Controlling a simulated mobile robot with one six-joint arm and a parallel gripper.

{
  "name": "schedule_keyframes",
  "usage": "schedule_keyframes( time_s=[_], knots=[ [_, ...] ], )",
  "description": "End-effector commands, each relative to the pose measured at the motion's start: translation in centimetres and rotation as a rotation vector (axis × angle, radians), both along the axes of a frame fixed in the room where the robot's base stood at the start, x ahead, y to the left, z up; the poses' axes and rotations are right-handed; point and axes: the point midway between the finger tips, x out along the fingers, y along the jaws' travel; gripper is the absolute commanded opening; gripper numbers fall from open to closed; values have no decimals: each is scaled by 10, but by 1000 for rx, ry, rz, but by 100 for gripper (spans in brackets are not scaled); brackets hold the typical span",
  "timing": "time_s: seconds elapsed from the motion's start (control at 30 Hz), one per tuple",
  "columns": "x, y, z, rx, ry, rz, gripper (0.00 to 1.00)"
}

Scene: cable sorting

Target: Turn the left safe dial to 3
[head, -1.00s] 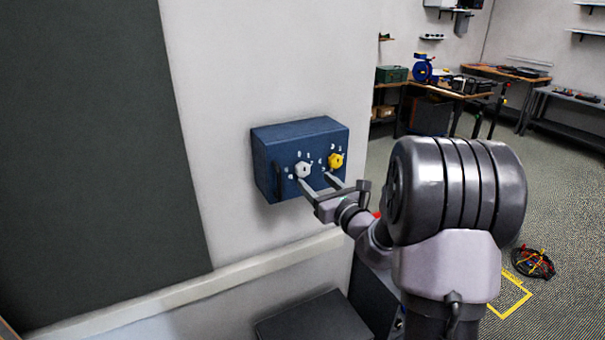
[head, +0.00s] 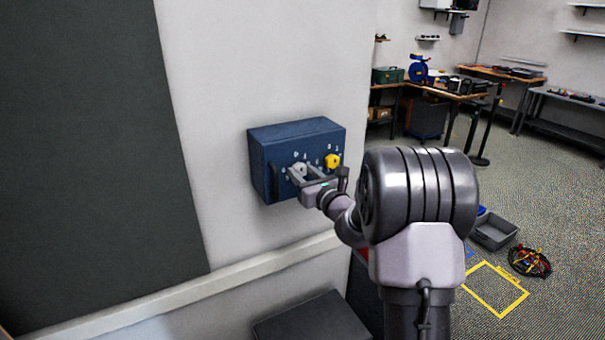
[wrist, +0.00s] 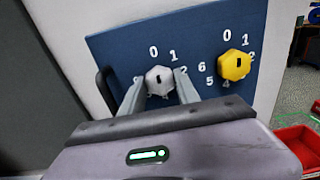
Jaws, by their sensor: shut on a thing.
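The blue safe (head: 262,150) is mounted on the white wall and also shows in the wrist view (wrist: 120,44). Its left dial (wrist: 160,80) is light grey with a dark slot, and numbers stand around it; 0 and 1 are readable above it. In the head view the left dial (head: 299,168) is partly behind my fingers. My gripper (wrist: 159,86) is shut on the left dial, one finger at each side. The lower numbers of this dial are hidden. The right dial (wrist: 236,65) is yellow, apart from my gripper, and also shows in the head view (head: 333,160).
A dark handle (wrist: 106,92) sticks out at the safe's left side. A red bin (wrist: 300,145) shows at the right of the wrist view. A grey bin (head: 494,232) and a cable coil (head: 530,261) lie on the floor. Workbenches stand at the back right.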

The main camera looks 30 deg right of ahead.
Motion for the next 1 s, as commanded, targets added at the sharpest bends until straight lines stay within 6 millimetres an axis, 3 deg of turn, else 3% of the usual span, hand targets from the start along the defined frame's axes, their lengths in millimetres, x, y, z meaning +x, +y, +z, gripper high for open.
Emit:
schedule_keyframes(
  time_s=[0.37,1.0],
  knots=[
    [0,0,2,105,6,0,0],
    [0,0,5,686,26,0,0]
  ],
)
